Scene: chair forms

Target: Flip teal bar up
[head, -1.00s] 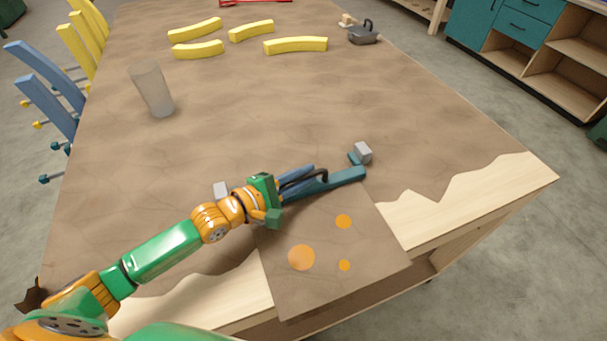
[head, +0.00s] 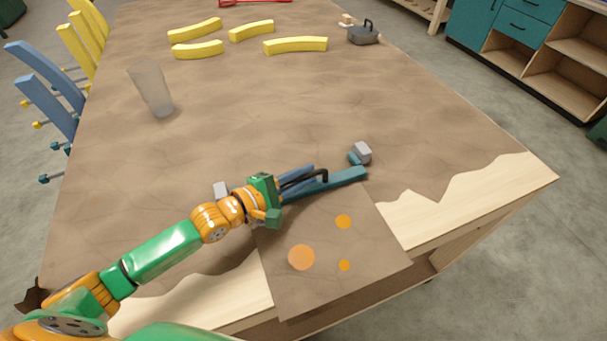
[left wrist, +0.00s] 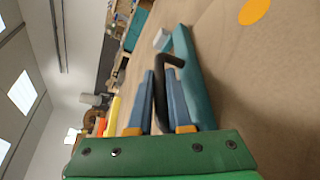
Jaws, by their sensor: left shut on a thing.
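The teal bar (head: 340,181) lies low over the near part of the table, beside a grey block (head: 362,151) with a small teal piece (head: 355,159). It also shows in the left wrist view (left wrist: 194,82). A black bent handle (head: 322,174) runs along the bar and joins it near its far end. My left gripper (head: 305,177) is shut on this handle, its two blue fingers on either side of it in the left wrist view (left wrist: 161,98). The palm hides the bar's near end. My right gripper is not in view.
A second grey block (head: 220,190) stands behind my left wrist. A brown square panel with orange dots (head: 320,280) lies in front. A frosted cup (head: 152,90) stands at left; several yellow curved pieces (head: 296,45) lie at the back. The table's middle is clear.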

